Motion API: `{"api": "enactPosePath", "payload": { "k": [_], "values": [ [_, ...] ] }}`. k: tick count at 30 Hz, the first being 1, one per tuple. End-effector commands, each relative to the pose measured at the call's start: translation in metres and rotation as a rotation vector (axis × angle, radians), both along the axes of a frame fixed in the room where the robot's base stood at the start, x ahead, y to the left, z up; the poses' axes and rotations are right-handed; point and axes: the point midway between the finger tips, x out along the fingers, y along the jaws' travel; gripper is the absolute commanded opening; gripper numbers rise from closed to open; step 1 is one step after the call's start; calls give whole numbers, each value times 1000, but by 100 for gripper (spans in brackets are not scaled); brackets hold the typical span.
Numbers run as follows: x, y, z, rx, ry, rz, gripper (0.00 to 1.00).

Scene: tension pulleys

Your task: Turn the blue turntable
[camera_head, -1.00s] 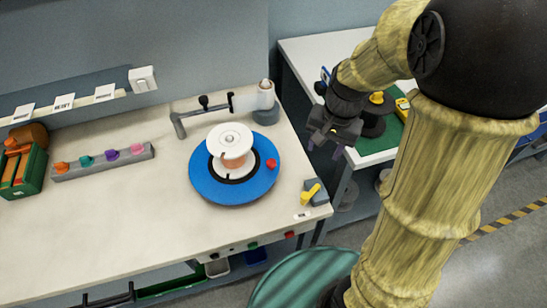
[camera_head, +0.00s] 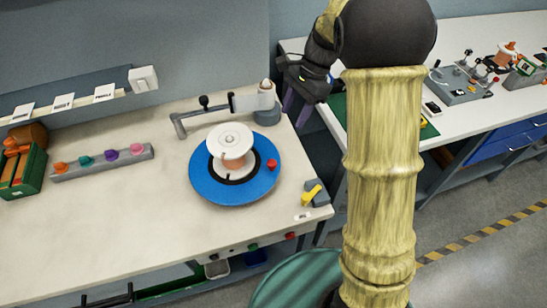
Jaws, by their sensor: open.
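The blue turntable (camera_head: 212,188) is a flat round disc on the pale workbench (camera_head: 110,215). A white and copper spool (camera_head: 233,150) stands at its middle on a black and white ring. A red knob (camera_head: 271,165) sits near the disc's right edge. My gripper (camera_head: 296,112) is open and empty, with its purple-grey fingers pointing down, beyond the bench's right end. It is to the upper right of the turntable and apart from it. My arm hides part of the area behind it.
A grey arm on a post (camera_head: 266,115) stands behind the turntable. A yellow lever (camera_head: 311,194) is at the front right bench corner. A rack of coloured knobs (camera_head: 103,162) and a green box (camera_head: 24,172) lie left. A second bench (camera_head: 470,120) stands right.

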Motion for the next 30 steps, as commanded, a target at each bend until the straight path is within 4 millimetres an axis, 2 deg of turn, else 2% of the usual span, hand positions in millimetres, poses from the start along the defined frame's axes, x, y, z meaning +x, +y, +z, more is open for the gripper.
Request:
{"api": "enactPosePath", "payload": {
  "k": [5, 24, 30],
  "values": [
    [-6, 8, -22, -2, 4, 2, 48],
    [-29, 45, -127, -2, 5, 2, 48],
    [-33, 53, -149, 0, 3, 2, 48]
  ]
}}
